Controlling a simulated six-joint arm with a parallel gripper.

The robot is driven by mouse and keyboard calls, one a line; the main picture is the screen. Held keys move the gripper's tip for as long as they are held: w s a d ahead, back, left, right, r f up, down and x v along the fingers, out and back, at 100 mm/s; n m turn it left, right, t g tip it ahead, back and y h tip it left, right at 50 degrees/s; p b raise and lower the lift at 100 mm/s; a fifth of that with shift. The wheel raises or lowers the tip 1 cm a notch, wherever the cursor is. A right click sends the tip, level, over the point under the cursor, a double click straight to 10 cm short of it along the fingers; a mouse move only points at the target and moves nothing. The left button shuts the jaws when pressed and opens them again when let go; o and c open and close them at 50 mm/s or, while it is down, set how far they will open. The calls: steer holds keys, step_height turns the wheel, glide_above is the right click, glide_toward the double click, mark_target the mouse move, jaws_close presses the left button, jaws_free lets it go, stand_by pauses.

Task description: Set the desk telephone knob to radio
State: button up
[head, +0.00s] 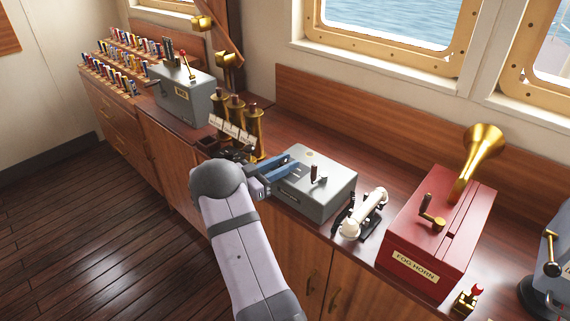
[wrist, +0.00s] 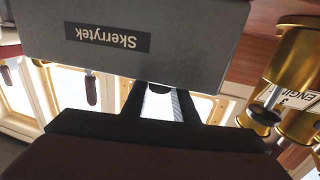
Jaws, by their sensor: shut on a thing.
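The grey metal box (head: 322,201), which seems to be the desk telephone's body, stands on the wooden counter. A dark upright handle (head: 315,173) rises from its top. A cream handset (head: 364,212) rests on a black cradle to its right. My gripper (head: 290,165) reaches from the left over the box's left top edge, its blue fingers slightly apart. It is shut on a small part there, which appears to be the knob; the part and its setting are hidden.
Brass cylinders (head: 253,128) with label plates stand close to the left of my gripper; they also show in the wrist view (wrist: 300,60). A red foghorn box (head: 425,240) with a brass horn stands right of the handset. A grey lever box (head: 185,98) stands far left.

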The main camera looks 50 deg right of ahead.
mark_target(285, 162)
steer(key=shift+f+m+g, duration=0.1)
steer(key=shift+m+g, duration=0.2)
steer(key=shift+g, duration=0.1)
steer(key=shift+f+m+g+y+b, duration=0.1)
steer(key=shift+m+g+y+b, duration=0.6)
steer(key=shift+m+g+b, duration=0.8)
steer(key=shift+g+y, duration=0.3)
steer(key=shift+g, duration=0.4)
steer(key=shift+m+g+y+b, duration=1.1)
steer(key=shift+m+g+b, duration=0.2)
steer(key=shift+g+b, duration=0.35)
steer(key=o, duration=1.1)
steer(key=shift+r, duration=0.2)
step_height(285, 162, up, 10)
steer(key=p, duration=0.2)
steer(key=shift+p, duration=0.3)
